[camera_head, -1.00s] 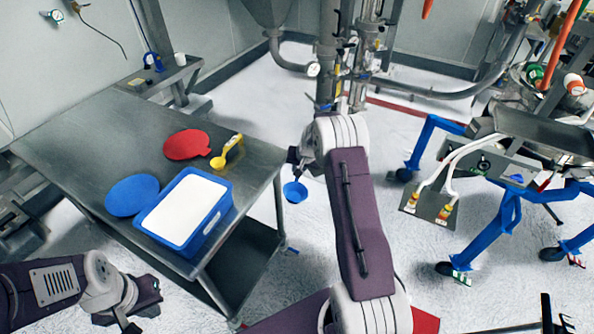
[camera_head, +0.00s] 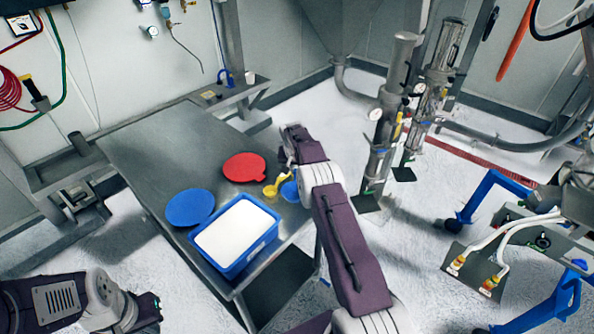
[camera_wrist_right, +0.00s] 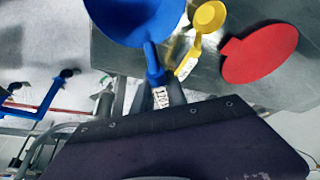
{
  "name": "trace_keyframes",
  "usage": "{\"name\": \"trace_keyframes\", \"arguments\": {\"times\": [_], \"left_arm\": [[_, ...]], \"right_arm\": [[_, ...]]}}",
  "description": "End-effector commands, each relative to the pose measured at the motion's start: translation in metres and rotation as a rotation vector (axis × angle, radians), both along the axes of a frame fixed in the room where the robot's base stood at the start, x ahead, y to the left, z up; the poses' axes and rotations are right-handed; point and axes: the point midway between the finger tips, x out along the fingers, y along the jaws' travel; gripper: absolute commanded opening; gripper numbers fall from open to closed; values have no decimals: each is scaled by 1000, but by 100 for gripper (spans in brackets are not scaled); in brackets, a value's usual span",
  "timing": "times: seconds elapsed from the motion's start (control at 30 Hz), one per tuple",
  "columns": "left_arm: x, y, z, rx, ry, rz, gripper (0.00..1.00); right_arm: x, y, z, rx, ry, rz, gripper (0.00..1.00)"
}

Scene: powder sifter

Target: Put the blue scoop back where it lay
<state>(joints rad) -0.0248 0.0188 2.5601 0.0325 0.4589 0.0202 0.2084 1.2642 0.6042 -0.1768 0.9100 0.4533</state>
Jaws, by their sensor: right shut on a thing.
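The blue scoop (camera_head: 290,191) is in my right gripper (camera_head: 290,160), at the right edge of the steel table (camera_head: 150,140), just right of the yellow scoop (camera_head: 273,188). In the right wrist view the scoop's bowl (camera_wrist_right: 143,18) is at the top, partly cut off. Its labelled handle runs down between the fingers of my right gripper (camera_wrist_right: 155,92), which is shut on it. The bowl appears above the tabletop; I cannot tell whether it touches. My left gripper (camera_head: 148,308) is low at the left, away from the table; its jaws are unclear.
A blue tub (camera_head: 274,238) of white powder stands at the table's near edge. A blue round lid (camera_head: 190,207) and a red round lid (camera_head: 244,167) lie on the tabletop. The yellow scoop is close beside the blue one. The table's far left part is clear.

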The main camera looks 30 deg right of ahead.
Motion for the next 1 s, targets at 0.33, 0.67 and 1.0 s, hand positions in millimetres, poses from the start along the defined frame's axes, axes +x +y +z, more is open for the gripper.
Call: {"name": "trace_keyframes", "arguments": {"times": [0.33, 0.67, 1.0], "left_arm": [[0, 0, -29, 0, 0, 0, 0], [0, 0, -43, 0, 0, 0, 0], [0, 0, -42, 0, 0, 0, 0]], "right_arm": [[-1, 0, -41, 1, 2, 1, 0], [0, 0, -67, 1, -1, 0, 0], [0, 0, -67, 1, -1, 0, 0]]}}
